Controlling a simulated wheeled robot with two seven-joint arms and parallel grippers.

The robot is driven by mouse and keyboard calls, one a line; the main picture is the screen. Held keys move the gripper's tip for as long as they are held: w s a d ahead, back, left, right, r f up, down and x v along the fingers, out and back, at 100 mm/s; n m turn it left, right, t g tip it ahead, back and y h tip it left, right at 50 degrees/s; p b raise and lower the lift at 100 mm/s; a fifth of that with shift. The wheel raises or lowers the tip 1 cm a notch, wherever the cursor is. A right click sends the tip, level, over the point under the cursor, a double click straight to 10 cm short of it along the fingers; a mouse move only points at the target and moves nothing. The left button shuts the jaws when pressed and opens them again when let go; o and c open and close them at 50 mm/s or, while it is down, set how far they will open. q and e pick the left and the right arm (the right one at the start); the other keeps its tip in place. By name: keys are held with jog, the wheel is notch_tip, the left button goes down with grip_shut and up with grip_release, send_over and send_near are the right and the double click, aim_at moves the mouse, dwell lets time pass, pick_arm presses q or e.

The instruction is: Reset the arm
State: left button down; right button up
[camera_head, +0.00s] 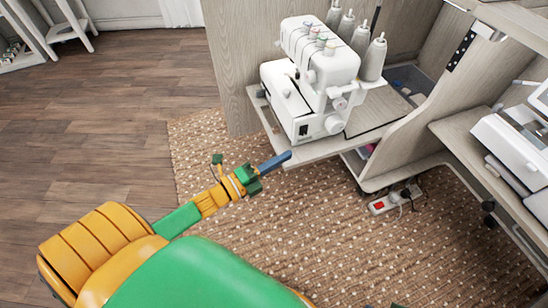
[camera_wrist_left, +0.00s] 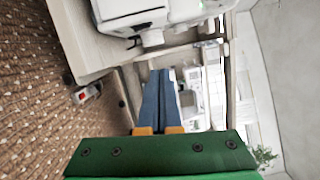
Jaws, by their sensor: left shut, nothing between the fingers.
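My left gripper (camera_head: 275,162) reaches in from the lower left in the head view, on my green and orange arm. Its blue-grey fingers are together with nothing between them. In the head view the fingertips appear at the front left edge of the wooden shelf (camera_head: 315,151) that bears the white overlock machine (camera_head: 325,70); I cannot tell whether they touch it. In the left wrist view the closed fingers (camera_wrist_left: 160,78) point away from the camera, below the white machine. My right gripper is not in view.
The sewing cabinet (camera_head: 232,62) fills the upper right, with thread cones (camera_head: 373,58) on the overlock. A second white machine (camera_head: 515,145) stands at the right. A red-and-white power strip (camera_head: 395,200) lies on the brown dotted rug (camera_head: 300,225). Wooden floor (camera_head: 90,120) at left is clear.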

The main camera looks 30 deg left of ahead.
pick_arm(q)
jog(key=shift+v, duration=1.15)
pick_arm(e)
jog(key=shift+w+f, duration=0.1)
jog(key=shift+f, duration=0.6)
